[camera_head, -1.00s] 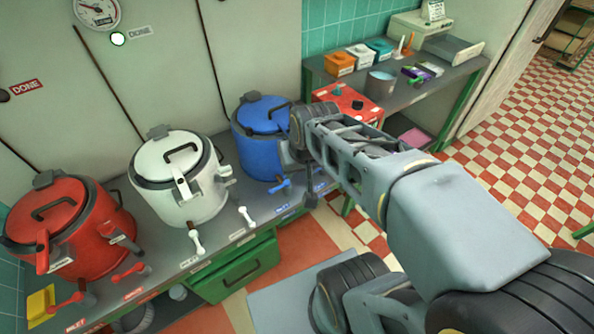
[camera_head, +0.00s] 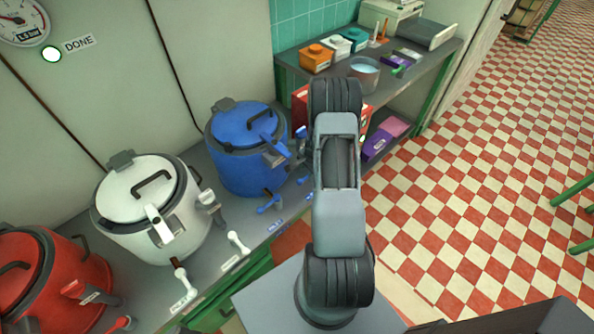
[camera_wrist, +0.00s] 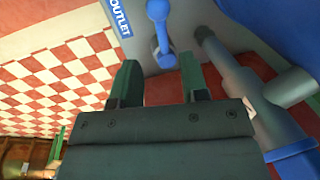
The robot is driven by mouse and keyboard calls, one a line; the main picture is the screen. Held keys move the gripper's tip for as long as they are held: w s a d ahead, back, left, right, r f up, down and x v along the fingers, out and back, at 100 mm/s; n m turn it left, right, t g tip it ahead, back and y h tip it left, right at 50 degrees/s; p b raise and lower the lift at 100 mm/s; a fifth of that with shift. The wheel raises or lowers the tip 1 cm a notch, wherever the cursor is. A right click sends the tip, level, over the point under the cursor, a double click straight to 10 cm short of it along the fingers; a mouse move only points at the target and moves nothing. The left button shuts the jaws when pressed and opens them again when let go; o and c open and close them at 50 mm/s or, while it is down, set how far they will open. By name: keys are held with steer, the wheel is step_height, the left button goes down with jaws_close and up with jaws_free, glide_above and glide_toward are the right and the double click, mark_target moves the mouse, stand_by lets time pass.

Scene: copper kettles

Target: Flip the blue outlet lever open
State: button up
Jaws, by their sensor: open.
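The blue kettle (camera_head: 240,165) stands on the grey counter at the left of my raised arm in the head view. In the wrist view, the blue outlet lever (camera_wrist: 158,30) sits beside a blue "OUTLET" label (camera_wrist: 118,18), at the top centre. My gripper (camera_wrist: 159,78) is open, with its two green fingers apart and nothing between them. The lever lies just beyond the fingertips, roughly in line with the gap; I see no contact. In the head view, my arm hides the gripper and most of the outlet area. Another blue lever (camera_head: 270,202) stands in front of the kettle.
A grey pipe (camera_wrist: 235,75) runs close by the right finger in the wrist view. A white kettle (camera_head: 150,215) and a red kettle (camera_head: 45,280) stand further left. A side bench (camera_head: 430,60) holds boxes and a pot.

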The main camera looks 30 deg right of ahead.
mark_target(304, 179)
steer(key=shift+w+a+f, duration=0.1)
steer(key=shift+w+f, duration=0.15)
steer(key=shift+f, duration=0.95)
steer(key=shift+w+d+f, duration=0.1)
steer(key=shift+w+f, duration=0.2)
steer(key=shift+f, duration=0.95)
steer(key=shift+w+a+f, duration=0.1)
steer(key=shift+w+f, duration=0.15)
steer(key=shift+f, duration=0.95)
steer(key=shift+c, duration=0.4)
jaws_close()
steer(key=shift+a+f, duration=0.1)
